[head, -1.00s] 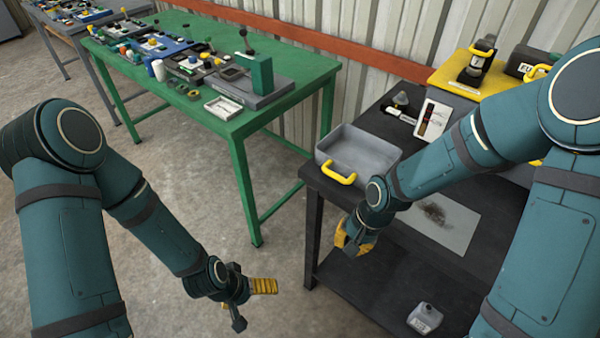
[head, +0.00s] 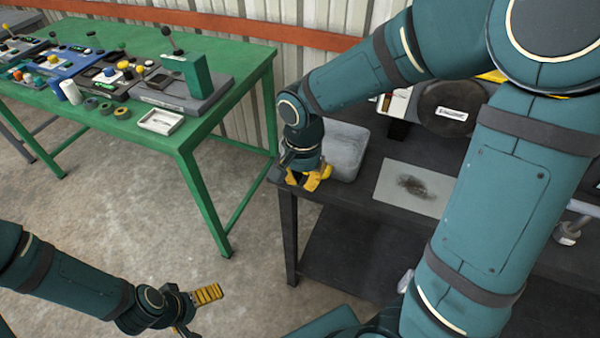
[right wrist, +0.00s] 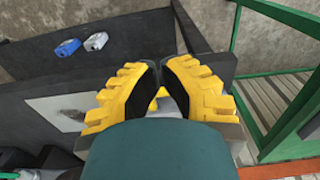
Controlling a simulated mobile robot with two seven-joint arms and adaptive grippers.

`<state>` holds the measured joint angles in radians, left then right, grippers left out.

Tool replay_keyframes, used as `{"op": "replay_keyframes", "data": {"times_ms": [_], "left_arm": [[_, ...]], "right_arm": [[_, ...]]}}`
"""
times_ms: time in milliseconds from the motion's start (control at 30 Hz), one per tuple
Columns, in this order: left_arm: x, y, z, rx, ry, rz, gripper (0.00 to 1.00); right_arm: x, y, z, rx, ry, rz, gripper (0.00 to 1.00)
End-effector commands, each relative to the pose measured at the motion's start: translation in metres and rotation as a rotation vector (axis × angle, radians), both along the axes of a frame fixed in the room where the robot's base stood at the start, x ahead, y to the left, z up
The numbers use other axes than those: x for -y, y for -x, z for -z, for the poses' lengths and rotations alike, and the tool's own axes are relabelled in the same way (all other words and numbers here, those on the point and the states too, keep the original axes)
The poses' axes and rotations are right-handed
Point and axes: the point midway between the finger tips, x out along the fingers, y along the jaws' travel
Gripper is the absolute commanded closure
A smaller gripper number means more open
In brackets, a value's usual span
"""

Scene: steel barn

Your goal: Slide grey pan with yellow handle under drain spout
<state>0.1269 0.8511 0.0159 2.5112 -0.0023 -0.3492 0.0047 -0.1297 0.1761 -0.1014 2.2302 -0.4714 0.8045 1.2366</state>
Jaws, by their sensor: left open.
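The grey pan (head: 347,152) sits on the dark bench near its left end, partly behind my right gripper. My right gripper (head: 308,180) is at the pan's near side, where the handle is hidden in the head view. In the right wrist view, a bit of yellow handle (right wrist: 160,92) shows between the right gripper's (right wrist: 162,75) close-set fingers; I cannot tell whether they clamp it. My left gripper (head: 202,312) is open and empty over the floor. I cannot clearly make out the drain spout.
A stained grey sheet (head: 412,187) lies flat on the bench, right of the pan. A dark round machine part (head: 450,106) stands behind it. A green table (head: 215,125) with many small parts is at left. In the wrist view, a blue item (right wrist: 67,48) lies beyond the sheet.

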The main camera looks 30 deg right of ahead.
Motion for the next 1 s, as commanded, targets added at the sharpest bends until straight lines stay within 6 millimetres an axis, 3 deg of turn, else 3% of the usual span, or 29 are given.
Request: {"op": "replay_keyframes", "data": {"times_ms": [33,333,600,1000], "left_arm": [[0.0,-0.001,0.006,0.002,0.0,-0.001,0.0],[-0.001,-0.004,0.022,0.009,-0.002,-0.003,0.0],[-0.001,-0.004,0.019,0.01,-0.002,-0.003,0.0],[-0.001,-0.004,0.019,0.01,-0.002,-0.003,0.0]], "right_arm": [[0.0,0.001,0.014,-0.006,0.001,0.0,1.0],[0.0,0.001,0.073,-0.004,0.0,-0.001,1.0],[0.026,-0.022,0.067,0.001,-0.002,0.002,1.0],[0.03,-0.026,0.067,0.0,-0.001,-0.001,1.0]]}}
